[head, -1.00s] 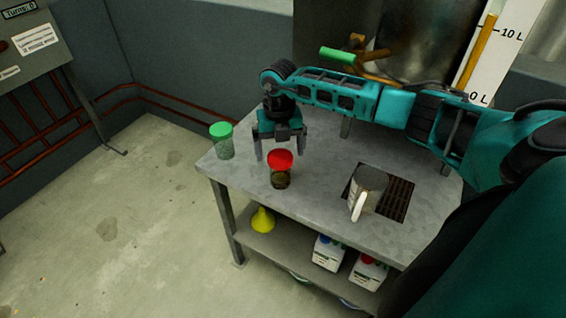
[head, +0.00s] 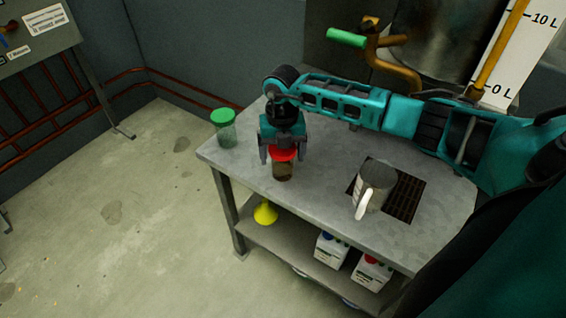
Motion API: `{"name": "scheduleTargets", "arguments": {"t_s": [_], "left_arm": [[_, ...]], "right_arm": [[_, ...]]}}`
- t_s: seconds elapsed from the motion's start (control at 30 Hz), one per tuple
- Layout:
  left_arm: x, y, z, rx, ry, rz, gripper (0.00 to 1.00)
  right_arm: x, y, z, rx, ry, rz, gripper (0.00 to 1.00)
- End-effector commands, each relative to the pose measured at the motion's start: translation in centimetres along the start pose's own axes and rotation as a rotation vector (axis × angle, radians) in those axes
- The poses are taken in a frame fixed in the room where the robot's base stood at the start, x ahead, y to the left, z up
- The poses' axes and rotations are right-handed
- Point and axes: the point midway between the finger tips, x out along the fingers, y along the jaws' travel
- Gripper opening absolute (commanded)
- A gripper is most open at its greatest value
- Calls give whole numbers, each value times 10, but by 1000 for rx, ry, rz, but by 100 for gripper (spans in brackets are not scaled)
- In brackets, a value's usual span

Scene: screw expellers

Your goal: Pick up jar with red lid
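The jar with the red lid (head: 283,170) stands upright on the grey metal table (head: 330,205). Its glass body looks brown. My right gripper (head: 283,157) points down at the jar from above, its two fingers open on either side of the red lid. The gripper body hides the top of the lid in part. I cannot tell whether either finger touches the lid. My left gripper is not in view.
A metal jug (head: 374,184) stands by a dark grate (head: 405,197) on the right. The lower shelf holds a yellow funnel (head: 265,212) and white containers (head: 331,249). A large metal vessel stands behind.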

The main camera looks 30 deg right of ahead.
Motion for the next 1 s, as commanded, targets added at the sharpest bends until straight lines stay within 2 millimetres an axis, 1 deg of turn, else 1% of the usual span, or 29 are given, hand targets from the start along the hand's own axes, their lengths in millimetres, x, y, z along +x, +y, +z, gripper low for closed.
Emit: {"name": "scheduleTargets", "arguments": {"t_s": [0.03,0.07,0.5,0.77,0.87,1.0], "left_arm": [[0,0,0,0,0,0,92],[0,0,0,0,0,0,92],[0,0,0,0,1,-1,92],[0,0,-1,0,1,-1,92],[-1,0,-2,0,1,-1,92],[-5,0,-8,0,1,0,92]], "right_arm": [[0,0,0,0,0,0,79],[0,0,0,0,0,0,77],[0,-1,0,1,0,-1,34],[-1,-1,1,1,-1,0,34],[-4,-2,2,1,-1,0,34],[-13,-5,5,2,-1,-1,34]]}}
